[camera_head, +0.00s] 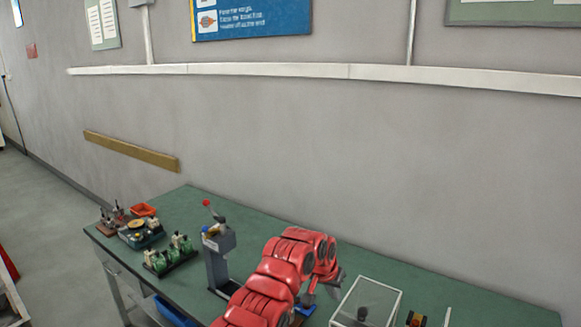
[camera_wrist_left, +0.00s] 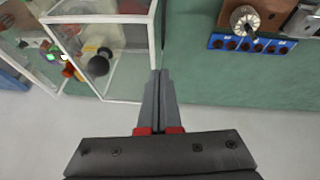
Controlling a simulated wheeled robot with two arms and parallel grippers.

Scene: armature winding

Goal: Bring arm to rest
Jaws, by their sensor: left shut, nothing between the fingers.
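My left arm (camera_head: 270,290), red and jointed, reaches up from the bottom over the green workbench (camera_head: 480,310) in the head view. Its wrist bends down near the clear box. My left gripper (camera_wrist_left: 160,75) shows in the left wrist view with its two grey fingers together and nothing between them. The arm hides most of the gripper in the head view. My right gripper is not in view.
A clear box with white edges (camera_head: 366,302) stands right of my arm. A grey post-like machine (camera_head: 218,255) stands left of it. Green parts (camera_head: 170,255) and a red tray (camera_head: 143,209) sit farther left. A blue rack with holes (camera_wrist_left: 250,44) lies on the bench.

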